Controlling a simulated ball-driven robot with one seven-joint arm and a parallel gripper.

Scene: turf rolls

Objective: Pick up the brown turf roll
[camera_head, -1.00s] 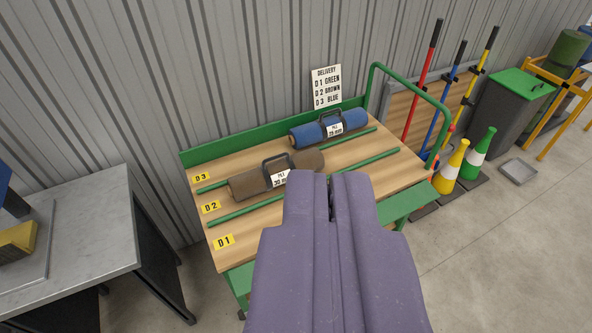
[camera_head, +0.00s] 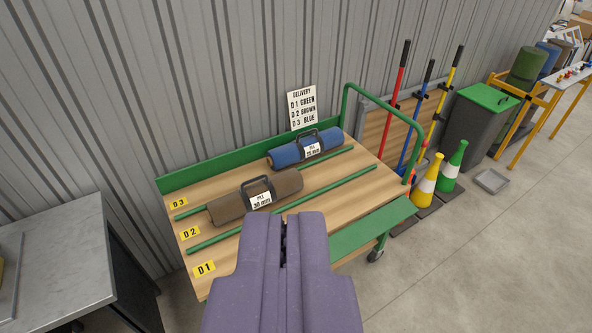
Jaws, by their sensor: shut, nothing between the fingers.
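The brown turf roll (camera_head: 226,207) lies on the wooden cart top (camera_head: 343,208) in the D2 lane, between two green rails. It has a dark carry handle (camera_head: 257,187) and a white label (camera_head: 260,200). My gripper (camera_head: 289,215) is shut and empty. In the picture its tips sit just below and right of the brown roll, over the front lane. They look apart from the roll; the exact height above the cart cannot be told.
A blue turf roll (camera_head: 288,154) lies behind in lane D3. Lane D1 shows no roll. A green hoop handle (camera_head: 383,90) rises at the cart's right end.

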